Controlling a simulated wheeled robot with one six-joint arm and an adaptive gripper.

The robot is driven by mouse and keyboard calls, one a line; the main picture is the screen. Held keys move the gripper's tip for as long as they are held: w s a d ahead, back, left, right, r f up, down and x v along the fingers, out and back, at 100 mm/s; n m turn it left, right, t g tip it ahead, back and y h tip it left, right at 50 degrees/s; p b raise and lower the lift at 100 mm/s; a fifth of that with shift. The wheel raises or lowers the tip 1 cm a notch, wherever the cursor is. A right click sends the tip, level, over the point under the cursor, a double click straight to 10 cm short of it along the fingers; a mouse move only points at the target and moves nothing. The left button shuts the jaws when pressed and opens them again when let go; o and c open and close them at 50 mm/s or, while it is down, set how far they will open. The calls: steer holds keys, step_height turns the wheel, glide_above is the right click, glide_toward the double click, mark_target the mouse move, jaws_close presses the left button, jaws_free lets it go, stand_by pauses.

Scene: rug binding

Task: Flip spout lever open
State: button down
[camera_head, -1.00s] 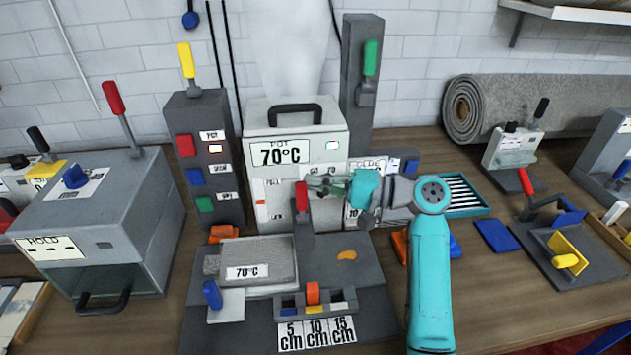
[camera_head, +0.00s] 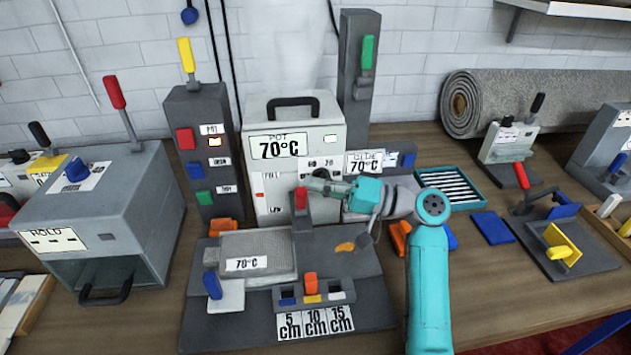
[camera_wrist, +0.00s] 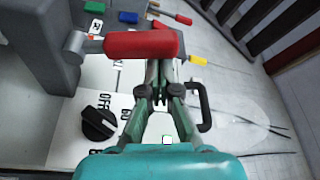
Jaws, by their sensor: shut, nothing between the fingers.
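The red lever (camera_head: 301,200) stands upright on a grey post in front of the white pot (camera_head: 320,135) labelled 70°C. In the wrist view the red lever handle (camera_wrist: 140,44) lies across the top, joined to a grey pivot at its left. My gripper (camera_head: 310,184) is at the lever's upper end, just to its right and behind. In the wrist view my gripper (camera_wrist: 160,92) is shut and empty, with its fingertips close to the lever handle. I cannot tell whether they touch it.
A black knob (camera_wrist: 98,123) sits on the pot front beside my fingers. The black pot handle (camera_head: 293,105) rises above. A grey pad (camera_head: 258,248) marked 70°C lies below left. A tall dark panel (camera_head: 205,155) with coloured buttons stands left.

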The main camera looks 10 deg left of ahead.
mark_target(305, 199)
steer(key=shift+s+d+f+n+g+y, duration=0.15)
steer(key=shift+s+f+n, duration=0.05)
steer(key=shift+s+n, duration=0.4)
steer(key=shift+s+d+f+n+g+y, duration=0.1)
steer(key=shift+s+d+f+n+g, duration=0.1)
steer(key=shift+s+n, duration=0.35)
steer(key=shift+s+d+f+n+g+y, duration=0.1)
steer(key=shift+s+f+n+g+y, duration=0.2)
steer(key=shift+n, duration=0.45)
steer(key=shift+s+f, duration=0.1)
steer(key=shift+s, duration=0.05)
steer(key=v, duration=1.2)
steer(key=shift+r, duration=0.3)
steer(key=shift+s, duration=0.1)
